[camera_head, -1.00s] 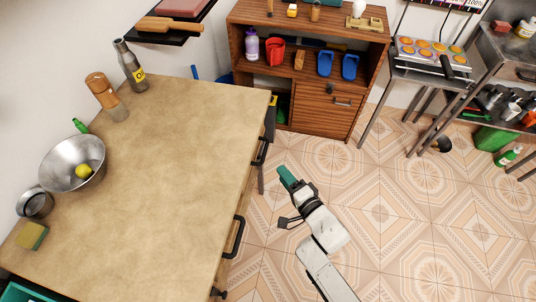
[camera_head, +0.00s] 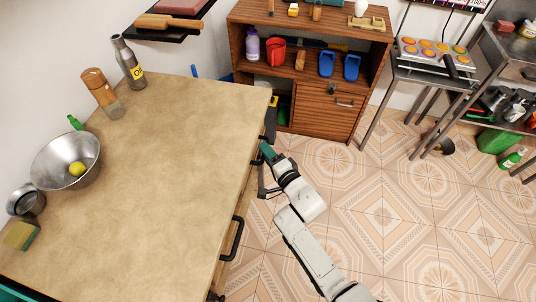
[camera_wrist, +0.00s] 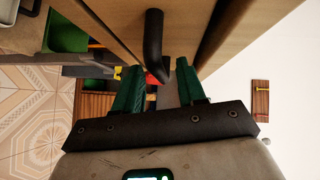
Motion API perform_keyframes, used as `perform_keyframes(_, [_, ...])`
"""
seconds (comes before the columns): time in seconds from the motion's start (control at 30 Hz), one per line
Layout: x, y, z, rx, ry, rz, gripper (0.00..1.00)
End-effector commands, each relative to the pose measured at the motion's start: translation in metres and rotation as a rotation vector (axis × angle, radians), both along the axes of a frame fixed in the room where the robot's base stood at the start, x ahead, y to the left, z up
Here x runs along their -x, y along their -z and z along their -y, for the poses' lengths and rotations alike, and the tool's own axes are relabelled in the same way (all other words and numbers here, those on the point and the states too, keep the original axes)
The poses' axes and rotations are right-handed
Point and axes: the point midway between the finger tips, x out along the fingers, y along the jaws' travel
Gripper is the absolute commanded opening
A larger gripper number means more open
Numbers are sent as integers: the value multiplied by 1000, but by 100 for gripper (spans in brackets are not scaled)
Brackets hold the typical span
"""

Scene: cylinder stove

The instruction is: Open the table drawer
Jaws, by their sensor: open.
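The table (camera_head: 165,170) has a wooden top and black handles along its right side. One black drawer handle (camera_head: 232,238) is nearer the front. The farther handle is mostly covered by my gripper (camera_head: 264,160) in the head view. In the wrist view a black handle (camera_wrist: 153,45) stands out from the wooden drawer front (camera_wrist: 118,22). Its lower end reaches between the two green fingertips of my gripper (camera_wrist: 157,78). The fingers are apart, one on each side of the handle's end. I cannot tell whether they touch it. The drawer looks closed.
A steel bowl (camera_head: 62,165) with a yellow ball, bottles and a sponge (camera_head: 22,235) stand on the table's left side. A wooden cabinet (camera_head: 320,105) stands at the back. The tiled floor (camera_head: 400,220) right of the table is clear.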

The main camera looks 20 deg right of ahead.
Motion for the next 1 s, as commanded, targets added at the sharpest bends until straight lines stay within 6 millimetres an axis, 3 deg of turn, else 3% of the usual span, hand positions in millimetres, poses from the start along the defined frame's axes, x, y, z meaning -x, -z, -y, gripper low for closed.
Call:
perform_keyframes(0.1, [0,0,0,0,0,0,38])
perform_keyframes(0.5, [1,0,0,0,0,0,0])
perform_keyframes(1.0, [1,0,0,0,0,-1,0])
